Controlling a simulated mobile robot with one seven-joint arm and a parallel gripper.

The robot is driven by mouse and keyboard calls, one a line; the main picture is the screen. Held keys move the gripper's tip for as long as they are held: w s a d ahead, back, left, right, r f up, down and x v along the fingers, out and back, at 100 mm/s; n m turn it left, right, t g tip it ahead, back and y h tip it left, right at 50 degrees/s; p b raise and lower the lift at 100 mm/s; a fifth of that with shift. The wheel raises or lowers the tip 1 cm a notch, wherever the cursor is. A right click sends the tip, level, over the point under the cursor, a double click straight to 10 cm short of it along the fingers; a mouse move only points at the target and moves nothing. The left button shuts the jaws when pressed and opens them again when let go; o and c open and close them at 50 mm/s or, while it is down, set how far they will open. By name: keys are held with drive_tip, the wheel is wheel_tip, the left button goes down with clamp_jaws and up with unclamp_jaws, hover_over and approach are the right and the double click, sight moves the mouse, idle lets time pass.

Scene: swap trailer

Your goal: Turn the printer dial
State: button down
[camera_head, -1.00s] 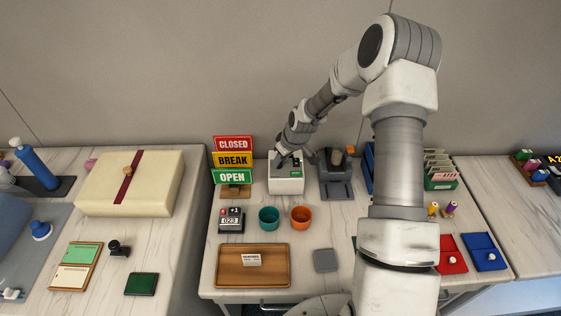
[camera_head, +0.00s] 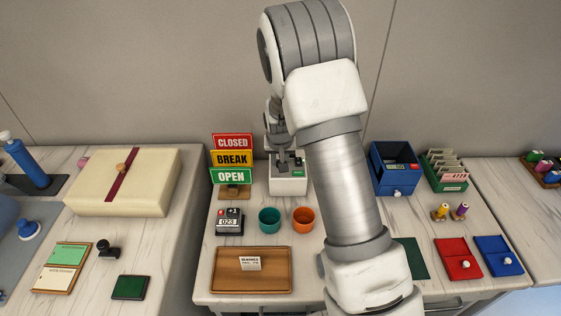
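The small white printer (camera_head: 288,185) stands on the middle table, right of the stacked signs. It has a green label on its front and a dark part on top. My gripper (camera_head: 286,161) is at the top of the printer, reaching down from above and behind. Its fingers are small and partly hidden by my own arm, so I cannot tell whether they are open or shut or touch the dial. I cannot make out the dial apart from the gripper and the dark top part.
The CLOSED, BREAK and OPEN signs (camera_head: 232,159) stand close on the left. A counter (camera_head: 229,221), a teal cup (camera_head: 269,220) and an orange cup (camera_head: 303,220) are in front. A wooden tray (camera_head: 225,270) lies nearer. A blue bin (camera_head: 395,168) stands right of my arm.

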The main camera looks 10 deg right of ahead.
drive_tip(key=shift+m, duration=0.4)
drive_tip(key=c, duration=0.7)
unclamp_jaws()
drive_tip(key=shift+a+p+v, duration=0.2)
drive_tip(key=shift+p+v, duration=0.6)
drive_tip(key=shift+v, duration=7.9)
